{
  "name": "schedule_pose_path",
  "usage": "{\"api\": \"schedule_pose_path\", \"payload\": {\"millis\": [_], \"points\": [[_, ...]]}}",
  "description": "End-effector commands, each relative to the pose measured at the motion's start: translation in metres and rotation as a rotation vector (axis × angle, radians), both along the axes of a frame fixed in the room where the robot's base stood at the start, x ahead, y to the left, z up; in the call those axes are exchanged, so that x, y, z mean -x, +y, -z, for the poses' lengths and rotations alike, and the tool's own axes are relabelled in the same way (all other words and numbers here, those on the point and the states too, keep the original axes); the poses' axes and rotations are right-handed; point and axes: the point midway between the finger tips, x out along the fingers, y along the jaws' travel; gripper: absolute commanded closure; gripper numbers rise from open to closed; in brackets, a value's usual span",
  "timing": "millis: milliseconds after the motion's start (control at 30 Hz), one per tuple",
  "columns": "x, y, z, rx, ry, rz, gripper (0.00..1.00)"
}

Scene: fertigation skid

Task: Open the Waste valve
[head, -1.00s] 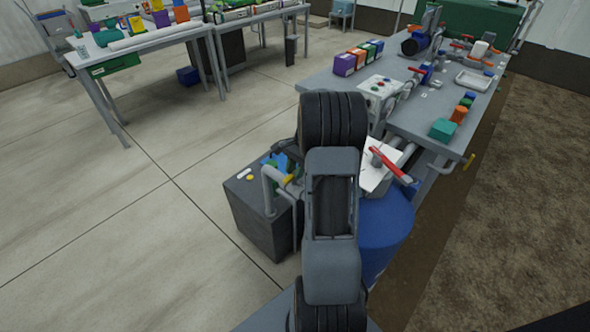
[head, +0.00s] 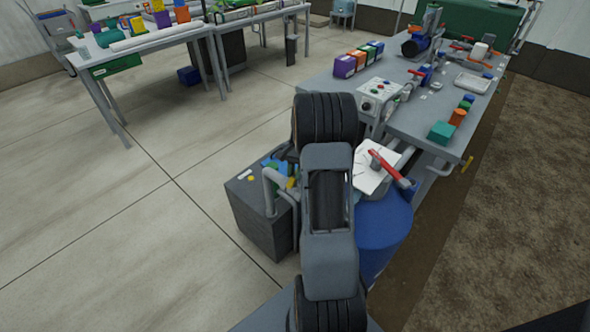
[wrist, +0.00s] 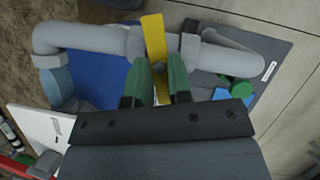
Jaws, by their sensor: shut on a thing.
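In the wrist view, my gripper (wrist: 157,75) has its green fingers closed on the lower end of a yellow lever handle (wrist: 153,38). The handle lies crosswise over a grey pipe (wrist: 90,38) at a fitting. No label naming the valve is readable. In the head view, a bit of the yellow handle (head: 291,183) shows just left of my arm, near the grey bent pipe (head: 270,185). My gripper is hidden behind my arm there.
A blue drum (head: 385,225) stands right of my arm, with a white panel (head: 368,180) and a red lever (head: 388,167) above it. A dark grey box (head: 262,225) stands on the left. A grey bench (head: 410,120) lies beyond.

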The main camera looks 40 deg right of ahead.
Motion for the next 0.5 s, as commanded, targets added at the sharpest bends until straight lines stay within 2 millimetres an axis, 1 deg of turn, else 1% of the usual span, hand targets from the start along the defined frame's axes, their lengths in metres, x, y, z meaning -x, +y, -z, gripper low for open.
{"api": "schedule_pose_path", "payload": {"millis": [33,500], "points": [[-0.0003,0.0003,-0.0023,-0.001,0.002,-0.046,1.0],[-0.0029,0.003,-0.0016,0.0,0.002,-0.495,1.0]]}}
